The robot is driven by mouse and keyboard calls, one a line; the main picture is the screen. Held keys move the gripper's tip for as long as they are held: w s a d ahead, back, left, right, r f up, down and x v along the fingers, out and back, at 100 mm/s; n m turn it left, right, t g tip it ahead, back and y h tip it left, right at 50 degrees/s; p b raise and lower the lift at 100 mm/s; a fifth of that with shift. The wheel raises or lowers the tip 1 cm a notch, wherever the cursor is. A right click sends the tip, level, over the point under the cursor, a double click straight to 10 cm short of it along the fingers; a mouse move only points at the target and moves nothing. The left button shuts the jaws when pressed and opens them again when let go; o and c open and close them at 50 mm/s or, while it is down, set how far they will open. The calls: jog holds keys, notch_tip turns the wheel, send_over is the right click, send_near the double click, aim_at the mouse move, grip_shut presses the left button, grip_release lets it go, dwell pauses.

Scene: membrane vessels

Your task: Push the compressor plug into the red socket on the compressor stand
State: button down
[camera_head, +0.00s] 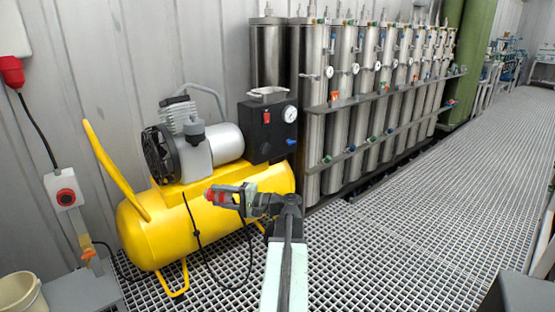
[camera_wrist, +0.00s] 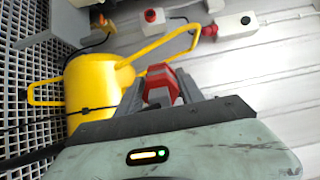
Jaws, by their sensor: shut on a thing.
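My gripper (camera_head: 234,195) is shut on the red-and-grey compressor plug (camera_head: 214,195), held level in front of the yellow tank with its red end to the left. In the wrist view the plug (camera_wrist: 160,84) sits between the fingers of my gripper (camera_wrist: 160,96). A black cable hangs in a loop below it. The compressor stand is a grey base (camera_head: 85,292) with a post at the left. A white box with a round red face, seemingly the red socket (camera_head: 66,197), is on the post, well apart from the plug. It also shows in the wrist view (camera_wrist: 151,15).
The yellow compressor (camera_head: 170,225), with a raised handle, stands close behind my gripper. A red connector (camera_head: 11,70) with a black cable is on the wall. A pale bucket (camera_head: 22,293) is at lower left. Steel vessels line the wall.

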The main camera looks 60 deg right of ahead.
jog(key=shift+w, duration=0.15)
jog(key=s+d+f+m+h+b, duration=0.15)
jog(key=d+h, duration=0.25)
jog(key=d, duration=1.2)
jog(key=d+f+m+h+b, duration=0.3)
jog(key=d, duration=1.2)
jog(key=s+d+f+m+h+b, duration=0.1)
jog(key=d+f+m+h+b, duration=0.2)
jog(key=d, duration=1.3)
jog(key=w+a+r+p, duration=0.1)
jog(key=w+a, duration=1)
jog(key=a, duration=1.6)
jog(key=w+a+r+p, duration=0.2)
jog(key=w+a, duration=0.9)
jog(key=a, duration=1.6)
jog(key=w+a+r+h+p, duration=0.1)
jog(key=w+a, duration=1)
jog(key=a, duration=1.6)
jog(key=shift+r+g+p, duration=0.4)
jog(key=shift+r+p, duration=0.35)
jog(key=shift+d, duration=0.1)
